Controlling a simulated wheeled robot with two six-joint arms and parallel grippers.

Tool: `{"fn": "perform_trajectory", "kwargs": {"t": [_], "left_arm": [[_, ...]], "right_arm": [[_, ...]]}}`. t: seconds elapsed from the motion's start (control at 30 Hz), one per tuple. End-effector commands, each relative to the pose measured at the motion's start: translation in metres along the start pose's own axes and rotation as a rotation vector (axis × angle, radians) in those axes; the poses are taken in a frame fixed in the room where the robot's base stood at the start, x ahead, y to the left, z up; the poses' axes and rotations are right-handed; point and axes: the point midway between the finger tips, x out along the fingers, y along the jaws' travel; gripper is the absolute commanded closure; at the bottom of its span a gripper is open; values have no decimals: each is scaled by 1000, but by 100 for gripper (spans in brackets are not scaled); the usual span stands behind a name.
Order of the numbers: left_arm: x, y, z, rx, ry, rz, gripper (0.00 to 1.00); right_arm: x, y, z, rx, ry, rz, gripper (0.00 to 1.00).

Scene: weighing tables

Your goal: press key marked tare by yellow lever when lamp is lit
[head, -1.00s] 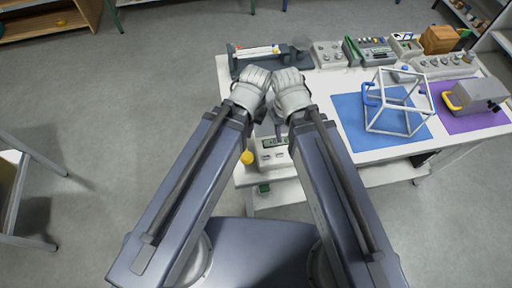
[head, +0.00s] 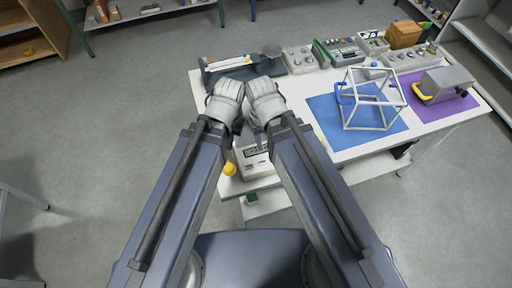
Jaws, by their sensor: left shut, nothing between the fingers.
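A pale device with a small display (head: 257,152) stands at the near left edge of the white table, partly hidden by my arms. A yellow rounded part (head: 230,169) sits at its near left side; I cannot tell if it is the lever. A grey box (head: 446,82) on the right has a yellow handle (head: 423,93). No tare marking or lit lamp can be made out. My left gripper (head: 241,127) is shut and empty, close above the display device and mostly hidden by its wrist. My right wrist is beside it; its fingers are hidden.
A blue mat (head: 325,108) holds a white wire-frame cube (head: 378,126) with a blue handle. A purple mat (head: 432,112) lies under the grey box. Several control boxes and an orange-brown block (head: 404,35) line the back edge. A dark tray (head: 215,77) lies behind my wrists.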

Motion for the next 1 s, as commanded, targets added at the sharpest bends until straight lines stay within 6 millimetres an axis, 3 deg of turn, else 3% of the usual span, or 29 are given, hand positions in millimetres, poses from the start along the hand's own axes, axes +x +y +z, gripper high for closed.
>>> {"fn": "perform_trajectory", "kwargs": {"t": [0.07, 0.4, 1.0], "left_arm": [[0, 0, 0, 0, 0, 0, 100], [0, 0, 0, 0, 0, 0, 100], [0, 0, 0, 0, 0, 0, 100]], "right_arm": [[0, 0, 0, 0, 0, 0, 60], [0, 0, 0, 0, 0, 0, 99], [0, 0, 0, 0, 0, 0, 100]]}}
